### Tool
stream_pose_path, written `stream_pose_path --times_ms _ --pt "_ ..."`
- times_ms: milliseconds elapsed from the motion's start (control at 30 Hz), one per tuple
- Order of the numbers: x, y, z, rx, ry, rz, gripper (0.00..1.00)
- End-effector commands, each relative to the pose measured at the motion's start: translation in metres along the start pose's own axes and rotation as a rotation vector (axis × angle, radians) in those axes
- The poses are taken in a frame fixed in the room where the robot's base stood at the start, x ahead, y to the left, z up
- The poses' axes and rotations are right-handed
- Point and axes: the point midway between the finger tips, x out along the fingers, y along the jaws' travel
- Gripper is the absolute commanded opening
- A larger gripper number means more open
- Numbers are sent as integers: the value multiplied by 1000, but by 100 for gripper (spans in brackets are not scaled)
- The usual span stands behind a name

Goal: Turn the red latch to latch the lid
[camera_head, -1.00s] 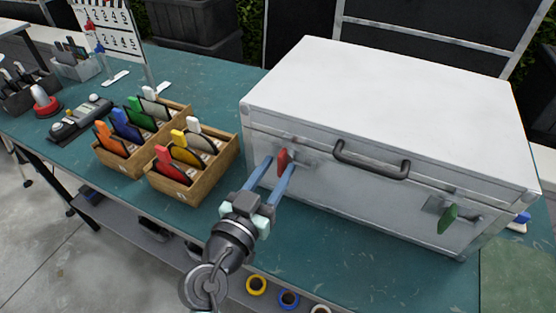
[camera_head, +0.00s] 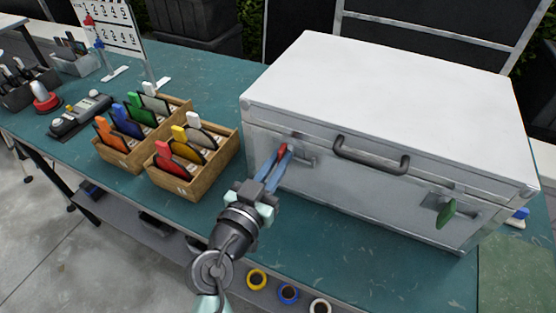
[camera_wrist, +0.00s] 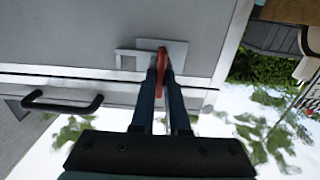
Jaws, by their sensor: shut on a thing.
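The white case (camera_head: 385,95) stands on the teal table with its lid down. The red latch (camera_head: 282,151) is on its front, left of the dark handle. My gripper (camera_head: 281,160) has its blue fingers closed on the red latch, one on each side. In the wrist view the red latch (camera_wrist: 162,62) shows between the fingertips in front of its metal plate, and the fingers hide part of it. A green latch (camera_head: 446,214) sits on the right of the case front, tilted.
The dark handle (camera_head: 370,158) sticks out right of my gripper. Wooden boxes (camera_head: 197,183) with coloured cards stand to the left. Rolls of tape (camera_head: 288,294) lie below the table edge.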

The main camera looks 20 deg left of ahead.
Motion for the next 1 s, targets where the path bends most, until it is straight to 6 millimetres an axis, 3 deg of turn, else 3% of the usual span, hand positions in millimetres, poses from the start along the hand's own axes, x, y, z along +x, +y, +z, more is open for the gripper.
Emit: stream_pose_path --times_ms 367,1000 --pt "0 0 1 -100 0 1 0" --pt "0 -4 2 -669 -2 0 0"
